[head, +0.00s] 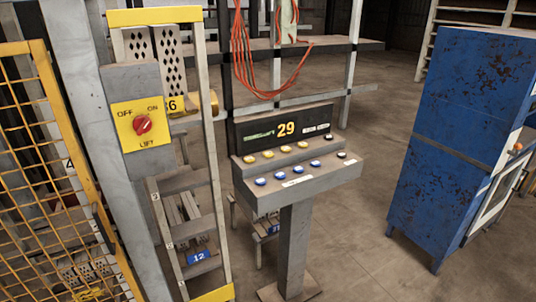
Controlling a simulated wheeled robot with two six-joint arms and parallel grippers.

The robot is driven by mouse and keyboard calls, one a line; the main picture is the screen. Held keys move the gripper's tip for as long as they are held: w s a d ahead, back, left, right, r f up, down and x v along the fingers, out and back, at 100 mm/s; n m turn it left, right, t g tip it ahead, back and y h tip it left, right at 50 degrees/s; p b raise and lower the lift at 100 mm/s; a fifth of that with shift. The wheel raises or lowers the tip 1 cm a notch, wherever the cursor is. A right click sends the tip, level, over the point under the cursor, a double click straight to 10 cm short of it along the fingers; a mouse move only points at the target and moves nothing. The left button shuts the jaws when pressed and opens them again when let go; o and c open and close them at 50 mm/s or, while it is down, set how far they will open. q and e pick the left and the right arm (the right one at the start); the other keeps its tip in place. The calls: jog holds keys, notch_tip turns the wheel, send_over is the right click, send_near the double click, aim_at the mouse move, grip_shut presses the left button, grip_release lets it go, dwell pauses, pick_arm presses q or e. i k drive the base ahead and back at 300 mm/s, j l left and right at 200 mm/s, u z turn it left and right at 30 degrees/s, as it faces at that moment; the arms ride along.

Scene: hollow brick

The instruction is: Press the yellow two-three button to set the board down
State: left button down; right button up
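A grey control console (298,182) stands on a post right of centre. Its upper step has a row of yellow buttons (267,154) with a dark one at the right end. Labels on the buttons are too small to read, so I cannot tell which yellow one is two-three. Boards with diamond holes (170,42) stand at the upper left; I cannot tell which board is meant. Neither gripper is in view.
A grey box with a red lift switch (143,124) on a yellow plate stands at the left. A yellow mesh fence (40,150) is at the far left. A rusty blue cabinet (460,120) stands at the right. Floor (365,235) between console and cabinet is clear.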

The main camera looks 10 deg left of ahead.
aim_at(268, 153)
jog(key=i+l+u, duration=0.15)
jog(key=i+l, duration=1.05)
jog(key=i, duration=0.05)
